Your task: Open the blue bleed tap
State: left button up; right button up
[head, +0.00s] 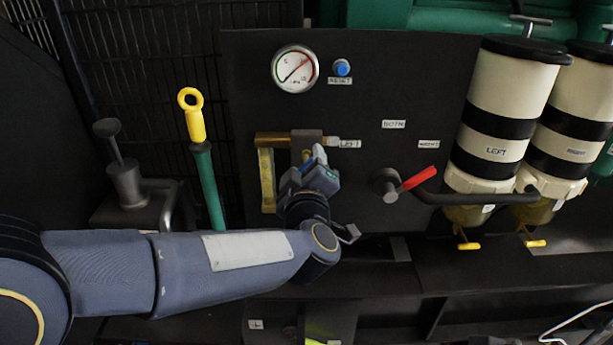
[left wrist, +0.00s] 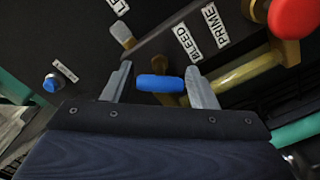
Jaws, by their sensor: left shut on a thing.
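The blue bleed tap (left wrist: 160,83) shows in the left wrist view as a short blue handle near the BLEED label (left wrist: 187,44). My left gripper (left wrist: 160,86) has one finger at each end of the handle and is shut on it. In the head view, my left gripper (head: 318,160) is at the brass pipework (head: 267,178) on the black panel, below the gauge. My right gripper is in neither view.
A red knob (left wrist: 292,18) is near the PRIME label (left wrist: 222,27). The panel (head: 420,75) carries a pressure gauge (head: 295,68), a blue reset button (head: 341,67) and a red-handled selector lever (head: 420,178). Two filter housings (head: 513,90) stand right; a yellow-topped green handle (head: 207,175) stands left.

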pick_arm(q)
jog(key=n+b, duration=0.1)
jog(key=n, duration=0.1)
jog(key=n+b, duration=0.2)
jog(key=n, duration=0.1)
jog(key=n+b, duration=0.2)
jog(key=shift+f, duration=0.25)
jog(key=n+b, duration=0.3)
jog(key=shift+n, duration=0.4)
jog(key=shift+r+n+b, duration=0.15)
jog(key=shift+n+b, duration=0.55)
jog(key=shift+n, duration=0.4)
jog(key=o, duration=0.9)
jog(key=shift+s+r, duration=0.1)
jog(key=s+p, duration=0.1)
jog(key=s, duration=0.6)
jog(key=shift+s, duration=0.35)
